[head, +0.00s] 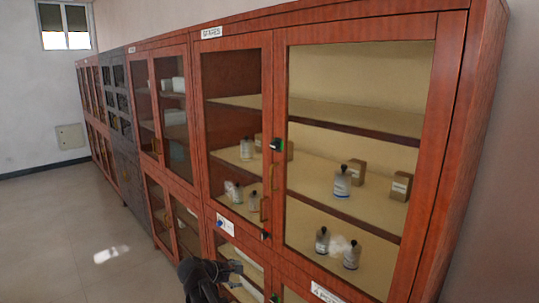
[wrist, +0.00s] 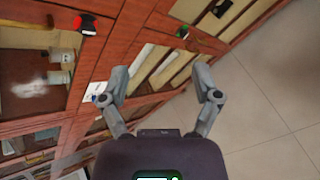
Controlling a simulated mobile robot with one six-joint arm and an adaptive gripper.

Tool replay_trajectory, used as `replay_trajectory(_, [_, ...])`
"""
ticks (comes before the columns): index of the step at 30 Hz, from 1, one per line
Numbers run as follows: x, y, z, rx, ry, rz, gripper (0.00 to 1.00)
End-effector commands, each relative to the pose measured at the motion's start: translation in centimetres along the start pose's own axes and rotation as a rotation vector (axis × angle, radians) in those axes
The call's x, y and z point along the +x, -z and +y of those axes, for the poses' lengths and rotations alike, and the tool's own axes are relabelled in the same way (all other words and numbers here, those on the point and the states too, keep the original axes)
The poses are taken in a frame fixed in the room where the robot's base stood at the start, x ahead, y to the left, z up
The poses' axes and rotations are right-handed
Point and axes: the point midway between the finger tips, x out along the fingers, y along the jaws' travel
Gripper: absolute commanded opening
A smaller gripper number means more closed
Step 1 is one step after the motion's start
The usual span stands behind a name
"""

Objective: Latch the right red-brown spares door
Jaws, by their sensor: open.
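The red-brown spares cabinet has a white label (head: 211,32) over its left door. The right spares door (head: 452,100) has a wide glass pane in a red-brown frame. It looks about flush, but I cannot tell if it is fully shut. A black latch piece with green (head: 276,144) sits at the meeting edge, and a black piece with red (head: 265,234) sits lower. A black-and-red piece also shows in the wrist view (wrist: 85,25). My gripper (head: 239,277) is open and empty, low in front of the cabinet. Both fingers show apart in the wrist view (wrist: 163,92).
Bottles (head: 342,184) and small boxes stand on shelves behind the glass. Lower cabinet doors with labels (head: 328,296) lie beneath. More cabinets, one dark grey (head: 118,105), continue to the left. The tiled floor (head: 70,225) in front is clear.

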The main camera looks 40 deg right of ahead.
Motion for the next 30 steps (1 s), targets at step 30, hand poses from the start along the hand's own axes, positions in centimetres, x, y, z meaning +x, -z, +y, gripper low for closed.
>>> replay_trajectory(30, [-9.7,-14.1,28.7,-0.994,-0.434,-0.950,0.81])
